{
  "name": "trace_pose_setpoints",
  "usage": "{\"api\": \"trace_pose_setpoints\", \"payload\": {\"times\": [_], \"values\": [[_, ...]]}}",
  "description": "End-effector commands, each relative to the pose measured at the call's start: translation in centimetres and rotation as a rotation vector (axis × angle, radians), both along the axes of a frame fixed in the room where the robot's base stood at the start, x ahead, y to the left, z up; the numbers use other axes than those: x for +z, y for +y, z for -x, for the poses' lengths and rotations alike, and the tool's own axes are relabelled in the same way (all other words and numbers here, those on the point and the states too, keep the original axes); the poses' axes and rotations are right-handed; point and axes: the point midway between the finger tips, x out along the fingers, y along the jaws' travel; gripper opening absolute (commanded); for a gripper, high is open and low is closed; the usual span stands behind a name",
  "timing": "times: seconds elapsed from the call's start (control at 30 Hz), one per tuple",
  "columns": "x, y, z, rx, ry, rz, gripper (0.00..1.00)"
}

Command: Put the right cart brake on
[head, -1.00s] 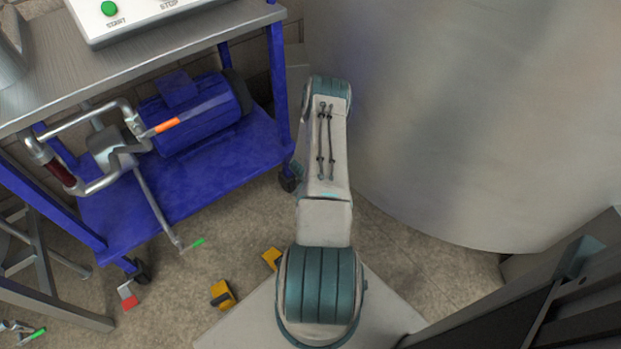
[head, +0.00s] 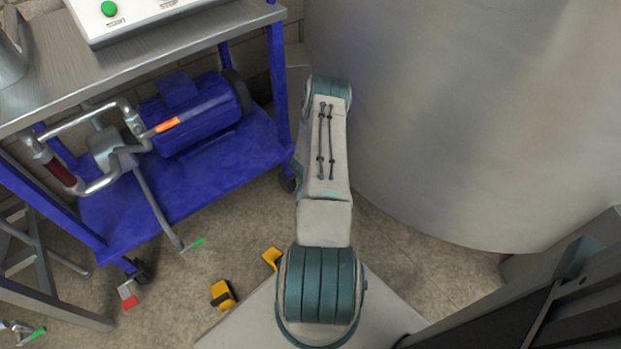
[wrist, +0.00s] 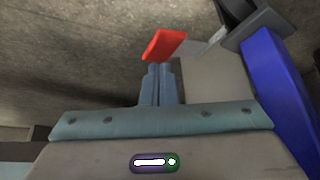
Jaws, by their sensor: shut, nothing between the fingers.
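The blue cart (head: 190,190) stands at the left in the head view. Its right front caster (head: 288,183) is partly hidden behind my arm, and its brake is hidden there. In the wrist view a red-ended brake pedal (wrist: 165,45) sticks out on a grey lever from a dark caster bracket (wrist: 238,25), beside a blue cart leg (wrist: 270,80). My gripper (wrist: 160,68) is shut and empty, with its fingertips at the pedal's near edge. I cannot tell whether they touch, or whether the pedal is up or down. My gripper is hidden in the head view.
Another red-ended pedal (head: 129,300) sits at the cart's left caster (head: 136,271). A big pale tank (head: 450,110) stands close to the right of my arm. Bare floor lies between.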

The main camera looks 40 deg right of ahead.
Motion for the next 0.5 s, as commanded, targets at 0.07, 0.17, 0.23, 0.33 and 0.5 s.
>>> {"api": "trace_pose_setpoints", "payload": {"times": [0.07, 0.17, 0.23, 0.33, 0.5], "values": [[0.0, 0.0, 0.0, 0.000, 0.000, 0.000, 0.00], [-0.2, 0.0, 0.0, 0.000, 0.000, 0.000, 0.00], [-0.4, 0.0, 0.0, 0.000, 0.000, 0.000, 0.00], [-0.6, 0.0, 0.0, 0.001, 0.000, 0.000, 0.00], [-1.1, 0.0, 0.0, 0.001, 0.000, 0.000, 0.00]]}}
